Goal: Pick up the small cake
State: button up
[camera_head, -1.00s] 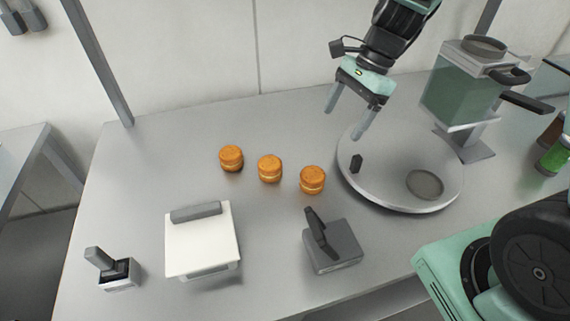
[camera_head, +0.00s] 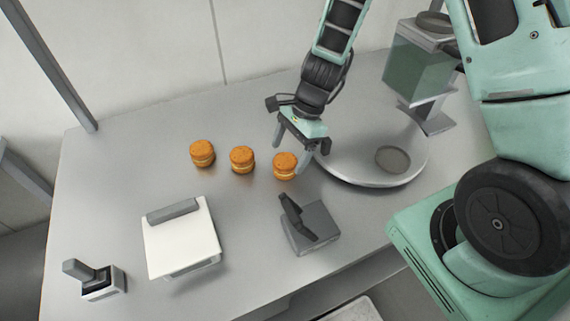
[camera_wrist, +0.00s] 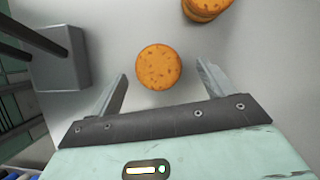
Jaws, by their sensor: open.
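Three small orange filled cakes stand in a row on the grey table: the left one (camera_head: 202,153), the middle one (camera_head: 242,159) and the right one (camera_head: 285,165). My gripper (camera_head: 289,157) is open and empty above the right cake. In the wrist view, that cake (camera_wrist: 158,67) lies centred just ahead of my spread fingers (camera_wrist: 162,88). No contact with it shows. Part of another cake (camera_wrist: 206,8) is cut off at the top edge of the wrist view.
A round grey plate (camera_head: 345,172) lies right of the cakes, with a glass-bodied machine (camera_head: 420,65) behind it. A dark grey block with a lever (camera_head: 311,228), a white flat device (camera_head: 181,243) and a small lever box (camera_head: 103,285) stand in front. Table left of the cakes is clear.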

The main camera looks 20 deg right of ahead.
aim_at(286, 159)
jog(key=shift+x, duration=1.85)
jog(key=shift+s, duration=0.1)
jog(key=c, duration=0.8)
jog(key=shift+o, duration=0.2)
jog(key=shift+r, duration=0.1)
